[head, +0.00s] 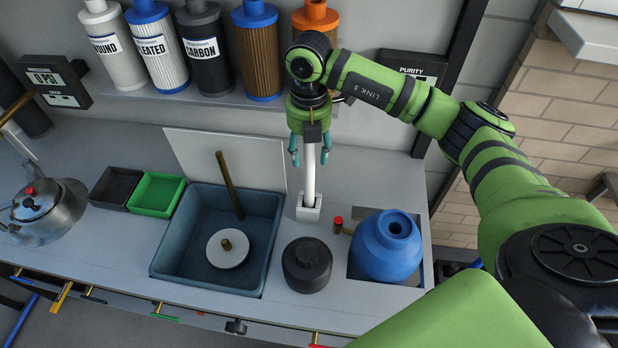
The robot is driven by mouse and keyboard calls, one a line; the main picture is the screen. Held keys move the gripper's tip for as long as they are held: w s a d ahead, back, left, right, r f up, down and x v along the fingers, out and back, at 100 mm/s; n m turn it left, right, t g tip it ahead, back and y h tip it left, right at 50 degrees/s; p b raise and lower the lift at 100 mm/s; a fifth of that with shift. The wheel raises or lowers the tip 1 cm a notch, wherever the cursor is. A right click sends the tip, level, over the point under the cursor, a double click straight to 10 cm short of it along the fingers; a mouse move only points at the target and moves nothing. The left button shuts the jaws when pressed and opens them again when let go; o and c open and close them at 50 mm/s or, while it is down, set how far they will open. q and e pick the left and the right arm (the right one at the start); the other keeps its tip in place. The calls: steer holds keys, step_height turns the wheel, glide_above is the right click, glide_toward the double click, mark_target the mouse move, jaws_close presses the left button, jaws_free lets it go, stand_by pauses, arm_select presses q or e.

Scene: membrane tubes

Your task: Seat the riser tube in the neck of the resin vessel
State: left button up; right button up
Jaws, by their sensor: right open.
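The riser tube (310,182) is a slim white tube standing upright in a small white holder (309,212) on the counter. My right gripper (308,158) points down over the tube, with one finger on each side of it. The fingers are open with gaps to the tube, and the gripper hides the tube's top. The resin vessel (380,256) is a rounded blue tank set in a counter cutout, right of the holder and nearer to me. Its neck shows a dark, open hole at the top. My left gripper is not in view.
A black rounded jar (306,266) stands between the holder and the front edge. A red-knobbed valve (340,226) sits left of the vessel. A blue-grey basin (170,250) holds a leaning brown rod and a white disc. Filter cartridges line the back shelf (215,97).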

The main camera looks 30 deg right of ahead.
jaws_close()
steer(key=shift+r, duration=0.1)
